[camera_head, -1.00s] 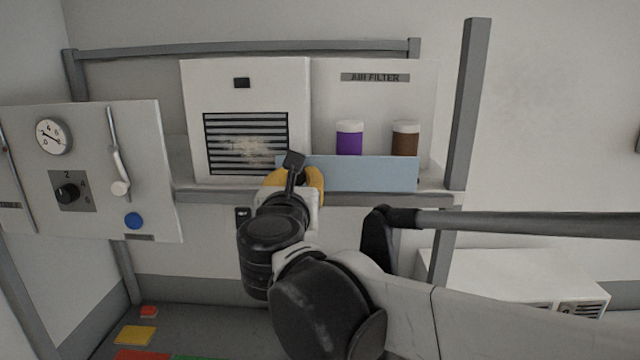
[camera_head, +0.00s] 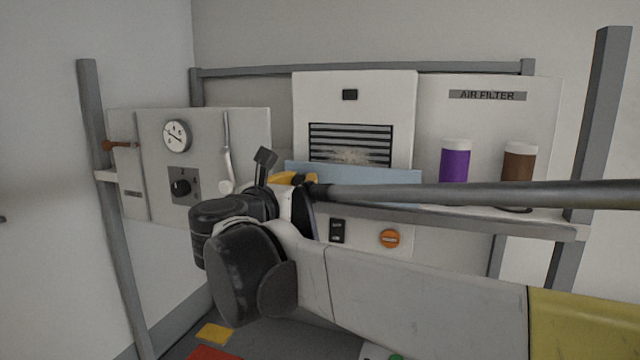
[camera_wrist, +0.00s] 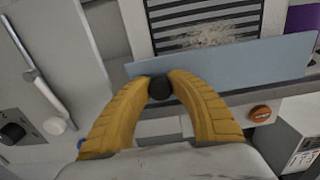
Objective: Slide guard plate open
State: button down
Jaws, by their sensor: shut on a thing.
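The guard plate (camera_head: 352,174) is a flat light-blue panel on the shelf. It stands in front of the lower part of the white vent unit (camera_head: 355,95). It also shows in the wrist view (camera_wrist: 240,63). A round black knob (camera_wrist: 160,88) is at its left end. My gripper (camera_head: 299,180) has its yellow fingers shut on this knob, one on each side, as the wrist view (camera_wrist: 160,86) shows. The purple jar (camera_head: 455,165) and the brown jar (camera_head: 518,165), both white-lidded, stand right of the plate, uncovered by it.
A grey panel with a gauge (camera_head: 177,136), a dial (camera_head: 181,187) and a lever (camera_head: 226,165) is left of my gripper. The shelf edge (camera_head: 480,220) runs below the plate. An orange knob (camera_head: 389,238) and a black switch (camera_head: 337,231) sit beneath it.

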jog(key=c, duration=1.2)
grip_release()
jog(key=shift+s, duration=0.1)
jog(key=shift+s+a, duration=0.1)
jog(key=v, duration=1.2)
